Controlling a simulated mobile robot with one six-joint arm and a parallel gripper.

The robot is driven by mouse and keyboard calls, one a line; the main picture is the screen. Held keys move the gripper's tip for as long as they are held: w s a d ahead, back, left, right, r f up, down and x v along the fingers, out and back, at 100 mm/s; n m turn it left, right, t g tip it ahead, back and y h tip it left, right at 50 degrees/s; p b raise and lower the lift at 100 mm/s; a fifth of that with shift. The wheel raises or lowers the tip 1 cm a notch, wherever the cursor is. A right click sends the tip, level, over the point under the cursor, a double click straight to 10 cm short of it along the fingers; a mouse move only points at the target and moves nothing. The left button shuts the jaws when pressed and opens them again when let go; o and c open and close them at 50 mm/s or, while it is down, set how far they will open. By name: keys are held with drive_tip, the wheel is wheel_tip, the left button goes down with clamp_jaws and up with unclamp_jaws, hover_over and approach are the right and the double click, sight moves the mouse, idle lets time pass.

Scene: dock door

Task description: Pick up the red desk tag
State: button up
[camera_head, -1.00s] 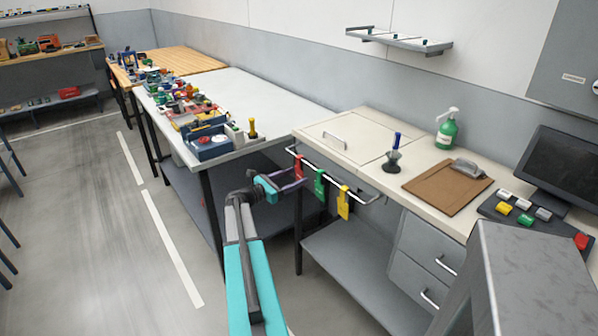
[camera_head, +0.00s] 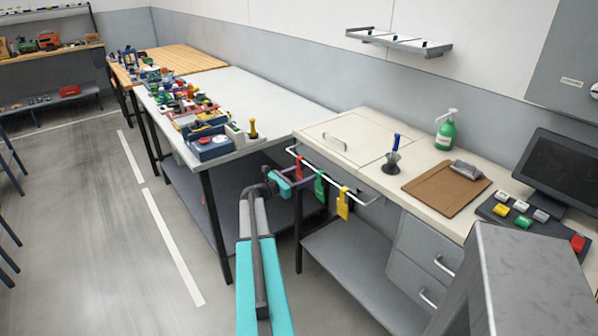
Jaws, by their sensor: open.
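The red desk tag (camera_head: 299,166) hangs from the white rail (camera_head: 330,176) on the front of the cream desk, at the left end of a row of tags. Its lower part is hidden behind my gripper (camera_head: 304,184). My gripper is open, with its purple fingers pointing toward the rail. The fingers overlap the tag in the picture; I cannot tell whether it lies between them or only behind them. A green tag (camera_head: 319,186) hangs just right of the fingers, and a yellow tag (camera_head: 343,203) hangs further right.
The cream desk (camera_head: 340,126) carries a pen in a holder (camera_head: 393,155), a green pump bottle (camera_head: 446,131) and a brown clipboard (camera_head: 447,189). A grey lower shelf (camera_head: 350,262) lies below the rail. A cluttered white bench (camera_head: 262,100) stands to the left, with open floor beside it.

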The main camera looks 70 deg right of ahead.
drive_tip(key=shift+s+d, duration=0.25)
drive_tip(key=shift+d, duration=0.15)
drive_tip(key=c, duration=1.1)
drive_tip(key=w+a+r, duration=0.2)
drive_tip(key=a, duration=0.1)
drive_tip(key=w+a+r+b, duration=0.1)
drive_tip(key=w+a+r, duration=0.1)
drive_tip(key=a+r, duration=0.1)
drive_tip(key=w+a+r+b, duration=0.1)
drive_tip(key=w+a+r, duration=0.1)
drive_tip(key=a, duration=0.3)
drive_tip(key=shift+w+a+r, duration=0.15)
drive_tip(key=shift+w+r, duration=0.15)
drive_tip(key=shift+w, duration=0.3)
drive_tip(key=shift+c, duration=1)
drive_tip(key=shift+w+a+r, duration=0.2)
drive_tip(key=shift+a, duration=0.1)
